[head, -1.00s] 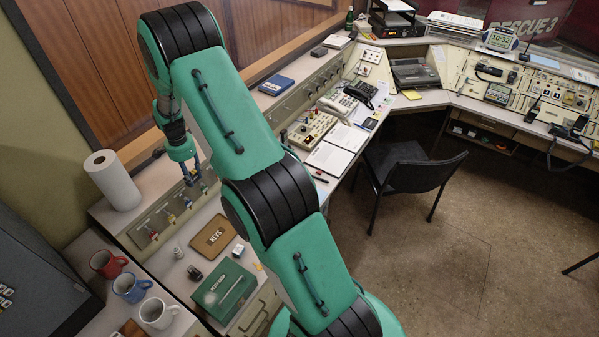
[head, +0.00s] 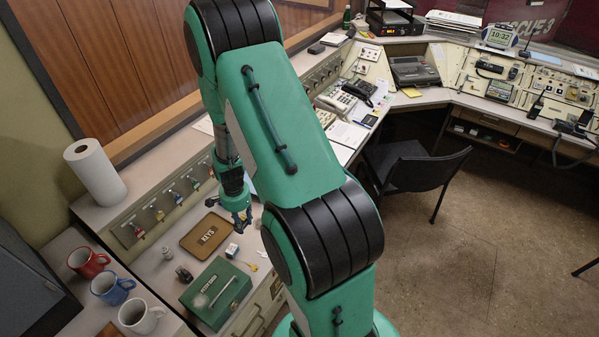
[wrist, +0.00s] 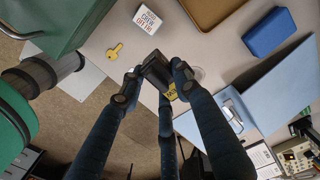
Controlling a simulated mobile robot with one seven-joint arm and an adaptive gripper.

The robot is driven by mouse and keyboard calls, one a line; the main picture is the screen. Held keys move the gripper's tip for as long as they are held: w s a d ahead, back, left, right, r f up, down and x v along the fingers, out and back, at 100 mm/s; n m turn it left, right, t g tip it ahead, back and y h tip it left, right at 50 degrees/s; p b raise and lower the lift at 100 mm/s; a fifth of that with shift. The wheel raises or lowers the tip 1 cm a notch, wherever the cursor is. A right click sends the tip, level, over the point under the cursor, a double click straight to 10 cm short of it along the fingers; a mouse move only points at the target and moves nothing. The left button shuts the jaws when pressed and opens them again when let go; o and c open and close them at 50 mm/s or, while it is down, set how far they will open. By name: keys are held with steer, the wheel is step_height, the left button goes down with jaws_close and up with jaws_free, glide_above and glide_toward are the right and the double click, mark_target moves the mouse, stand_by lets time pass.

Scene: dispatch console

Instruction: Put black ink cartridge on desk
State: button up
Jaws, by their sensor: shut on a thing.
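My gripper (wrist: 157,80) is shut on a small black block, the black ink cartridge (wrist: 156,70), which sits between its fingertips in the wrist view. In the head view my gripper (head: 238,217) hangs near the front edge of the desk (head: 172,240), right of the brown keys tray. The cartridge cannot be made out there. In the wrist view the cartridge shows over the edge of the grey desk top (wrist: 200,45). How high it is above the desk I cannot tell. A yellow patch shows just behind the fingertips.
The brown keys tray (head: 207,236), a green box (head: 215,290), a small white box (head: 232,250) and a yellow key (wrist: 115,52) lie nearby. A blue box (wrist: 269,33) and a light blue folder (wrist: 265,90) lie to the right. Mugs (head: 112,287) stand at left.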

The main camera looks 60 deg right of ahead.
steer(key=s+f+b, duration=0.1)
steer(key=s+f, duration=0.1)
steer(key=s, duration=0.1)
steer(key=s+a+f+b, duration=0.1)
steer(key=s+f, duration=0.1)
steer(key=s, duration=0.1)
steer(key=s+a+f+b, duration=0.1)
steer(key=s+f, duration=0.1)
steer(key=s, duration=0.2)
steer(key=shift+s+f, duration=0.1)
steer(key=shift+f, duration=0.05)
steer(key=w+d, duration=0.2)
steer(key=w, duration=0.2)
steer(key=w+d+f+b, duration=0.1)
steer(key=w+d, duration=0.2)
steer(key=w, duration=0.2)
steer(key=w+d+b, duration=0.1)
steer(key=w+d, duration=0.1)
steer(key=w, duration=0.3)
steer(key=shift+d+f, duration=0.25)
steer(key=shift+d, duration=0.1)
steer(key=shift+f+b, duration=0.5)
steer(key=shift+f, duration=1.3)
steer(key=o, duration=1.1)
steer(key=shift+f, duration=0.1)
steer(key=shift+o, duration=0.2)
